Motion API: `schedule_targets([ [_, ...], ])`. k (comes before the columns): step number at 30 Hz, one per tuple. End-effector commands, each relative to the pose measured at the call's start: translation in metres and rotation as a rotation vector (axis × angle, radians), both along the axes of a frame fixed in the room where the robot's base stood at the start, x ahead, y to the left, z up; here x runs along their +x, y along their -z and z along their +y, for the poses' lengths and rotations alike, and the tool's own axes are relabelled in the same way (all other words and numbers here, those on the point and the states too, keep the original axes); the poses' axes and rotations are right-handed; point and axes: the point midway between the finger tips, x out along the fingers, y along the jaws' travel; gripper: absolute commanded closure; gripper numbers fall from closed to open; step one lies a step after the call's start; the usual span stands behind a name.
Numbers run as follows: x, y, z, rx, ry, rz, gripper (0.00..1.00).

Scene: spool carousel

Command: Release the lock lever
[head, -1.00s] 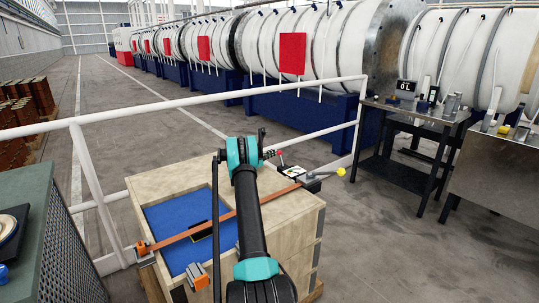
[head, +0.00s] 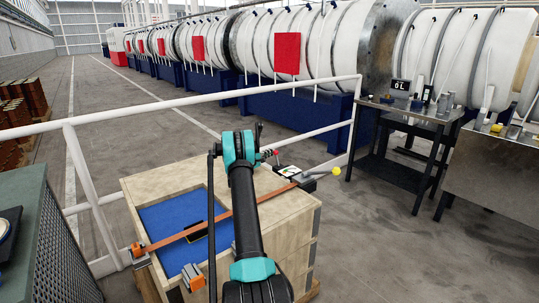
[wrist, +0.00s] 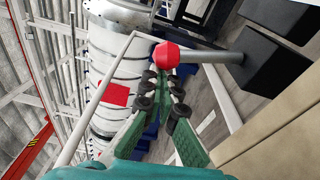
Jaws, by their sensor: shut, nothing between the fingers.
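A lever with a red knob (head: 276,152) stands at the far right corner of the wooden crate, by the end of an orange strap (head: 190,231). In the wrist view its red knob (wrist: 166,56) sits on a grey rod that runs to dark blocks at the right. My gripper (head: 266,154) is shut and empty, pointing toward the knob. In the wrist view its green fingers (wrist: 158,84) with black pads come together close to the knob; I cannot tell whether they touch it. A second handle with a yellow knob (head: 336,171) sticks out at the right of the crate corner.
The wooden crate (head: 283,215) has a blue inner surface and orange clamps along its near side. A white railing (head: 100,118) runs behind it. A dark metal table (head: 400,108) stands at the right, and a green cabinet (head: 35,190) at the left. The floor right of the crate is open.

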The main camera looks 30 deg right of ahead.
Motion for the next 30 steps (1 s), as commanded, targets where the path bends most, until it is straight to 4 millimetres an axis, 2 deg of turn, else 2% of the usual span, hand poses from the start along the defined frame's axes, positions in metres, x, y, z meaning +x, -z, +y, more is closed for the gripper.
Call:
schedule_targets([
  [10, -0.029, -0.012, -0.002, 0.023, 0.002, -0.304, 1.0],
  [21, -0.059, -0.015, -0.005, 0.046, 0.002, -0.603, 1.0],
  [24, -0.064, -0.015, -0.005, 0.05, 0.001, -0.655, 1.0],
  [30, -0.071, -0.013, -0.006, 0.051, 0.001, -0.649, 1.0],
])
